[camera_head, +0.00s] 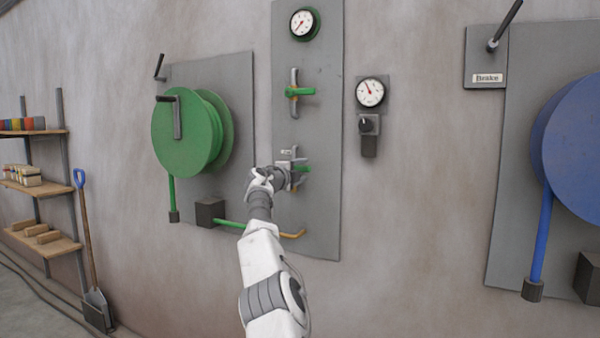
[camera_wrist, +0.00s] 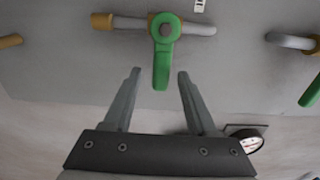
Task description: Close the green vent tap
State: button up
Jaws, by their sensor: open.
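A tap with a green lever (camera_head: 303,169) sits low on the tall grey wall panel. In the wrist view its green lever (camera_wrist: 162,65) stands square across a grey pipe with a brass end. My gripper (camera_wrist: 157,73) is open, with one finger on each side of the lever's free end and a visible gap on both sides. In the head view my gripper (camera_head: 291,172) is at this lower tap and partly covers it. A second green-levered tap (camera_head: 300,92) is higher on the panel; its lever (camera_wrist: 312,91) shows at the wrist view's right edge.
A gauge (camera_head: 302,23) tops the panel (camera_head: 318,130); another gauge (camera_head: 370,92) with a black knob (camera_head: 367,125) is to its right. A green reel (camera_head: 185,130) with a crank is left. A green and brass pipe (camera_head: 292,235) runs below the tap.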

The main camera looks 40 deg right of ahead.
aim_at(303, 170)
jog(key=b, duration=0.1)
jog(key=a+b, duration=0.1)
jog(key=shift+s+a+f+b, duration=0.2)
jog(key=shift+f+b, duration=0.05)
jog(key=shift+b, duration=0.1)
jog(key=shift+s+a+b, duration=0.3)
jog(key=shift+a+b, duration=0.3)
jog(key=shift+b, duration=0.45)
jog(key=shift+a+r, duration=0.2)
jog(key=shift+a, duration=0.15)
jog(key=b+v, duration=0.1)
jog(key=v, duration=1.3)
jog(key=shift+b, duration=0.4)
jog(key=shift+s+r, duration=0.1)
